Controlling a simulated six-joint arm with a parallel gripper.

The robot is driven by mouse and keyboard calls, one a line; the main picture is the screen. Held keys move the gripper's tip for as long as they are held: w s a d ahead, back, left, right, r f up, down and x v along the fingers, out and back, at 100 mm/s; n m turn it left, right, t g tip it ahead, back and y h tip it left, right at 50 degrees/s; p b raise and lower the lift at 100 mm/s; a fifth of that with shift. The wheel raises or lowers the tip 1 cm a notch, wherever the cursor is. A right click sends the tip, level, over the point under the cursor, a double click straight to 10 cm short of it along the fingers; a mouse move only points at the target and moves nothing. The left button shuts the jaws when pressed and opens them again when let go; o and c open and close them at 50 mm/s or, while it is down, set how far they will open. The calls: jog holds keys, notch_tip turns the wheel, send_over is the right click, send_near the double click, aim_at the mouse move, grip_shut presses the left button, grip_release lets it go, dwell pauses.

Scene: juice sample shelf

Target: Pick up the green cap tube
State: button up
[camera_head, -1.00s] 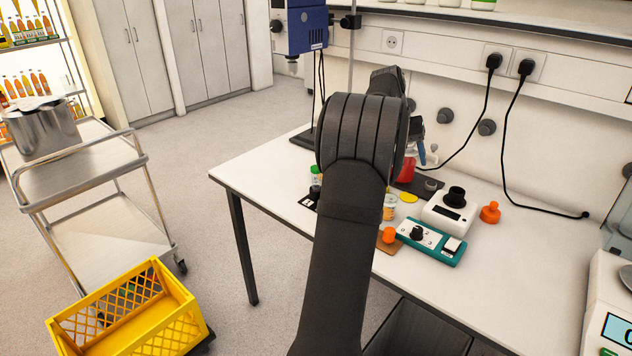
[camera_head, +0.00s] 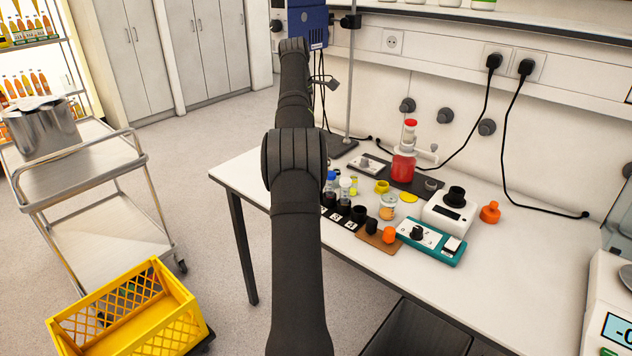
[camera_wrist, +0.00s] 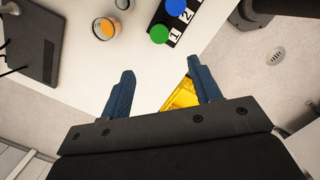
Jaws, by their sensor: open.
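The green cap tube (camera_wrist: 159,34) shows from above in the wrist view, its round green cap beside the label 1 on a black rack (camera_wrist: 167,20). My gripper (camera_wrist: 161,72) is open and empty. Its two blue fingers are apart, and the green cap appears ahead of the gap between them, not between the fingers. In the head view my arm hides the green cap tube, and the rack (camera_head: 344,222) shows only in part. A blue cap (camera_wrist: 175,6) is next to the green one.
A glass vessel with orange contents (camera_wrist: 106,28) and a dark plate (camera_wrist: 32,45) are left of the rack in the wrist view. A red flask (camera_head: 403,167) and a teal control box (camera_head: 430,243) stand on the bench. A yellow crate (camera_head: 130,315) is on the floor side.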

jog(key=f, duration=0.3)
jog(key=d+f, duration=0.1)
jog(key=f, duration=0.7)
jog(key=shift+d+f, duration=0.25)
jog(key=shift+d, duration=0.05)
jog(key=shift+d+f, duration=0.2)
jog(key=shift+f, duration=0.75)
jog(key=shift+d+f, duration=0.15)
jog(key=shift+f, duration=0.75)
jog(key=shift+d+f, duration=0.2)
jog(key=shift+f, duration=0.75)
jog(key=c, duration=1.1)
jog(key=shift+o, duration=0.2)
